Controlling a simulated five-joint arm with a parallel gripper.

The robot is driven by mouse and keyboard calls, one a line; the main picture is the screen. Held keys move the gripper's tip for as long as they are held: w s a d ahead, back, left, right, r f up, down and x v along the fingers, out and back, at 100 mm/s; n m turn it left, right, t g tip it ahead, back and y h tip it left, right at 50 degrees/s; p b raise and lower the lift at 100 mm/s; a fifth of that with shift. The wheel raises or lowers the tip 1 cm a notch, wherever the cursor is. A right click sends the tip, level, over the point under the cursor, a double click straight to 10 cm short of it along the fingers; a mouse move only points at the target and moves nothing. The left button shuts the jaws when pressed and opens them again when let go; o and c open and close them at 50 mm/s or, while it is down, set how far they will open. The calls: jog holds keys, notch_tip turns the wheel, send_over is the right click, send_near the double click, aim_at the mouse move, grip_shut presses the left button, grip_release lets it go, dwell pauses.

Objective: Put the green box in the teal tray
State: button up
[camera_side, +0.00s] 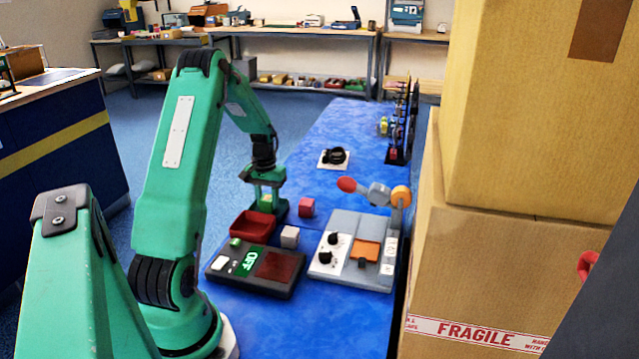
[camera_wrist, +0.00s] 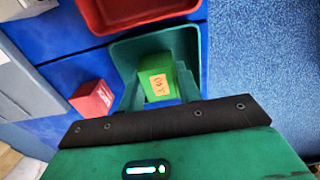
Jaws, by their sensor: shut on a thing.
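The green box (camera_wrist: 160,75), with an orange label, shows in the wrist view inside the outline of the teal tray (camera_wrist: 125,52). My gripper (camera_wrist: 165,95) is shut on the green box; its fingers are partly hidden. In the side view, my gripper (camera_side: 266,194) points down over the teal tray (camera_side: 281,208), with the box (camera_side: 267,199) small between the fingers. I cannot tell whether the box touches the tray floor.
A red tray (camera_side: 253,225) stands beside the teal one, also in the wrist view (camera_wrist: 135,12). A panel marked OFF (camera_side: 275,266) and a knobbed grey device (camera_side: 335,258) stand in front. Cartons (camera_side: 480,270) rise at the right.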

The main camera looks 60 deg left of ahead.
aim_at(268, 198)
jog(key=shift+f, duration=0.2)
jog(key=o, duration=1.1)
jog(key=shift+c, duration=0.2)
notch_tip(268, 198, up, 12)
jog(key=shift+r, duration=0.15)
jog(key=shift+d, duration=0.1)
dwell(0.4)
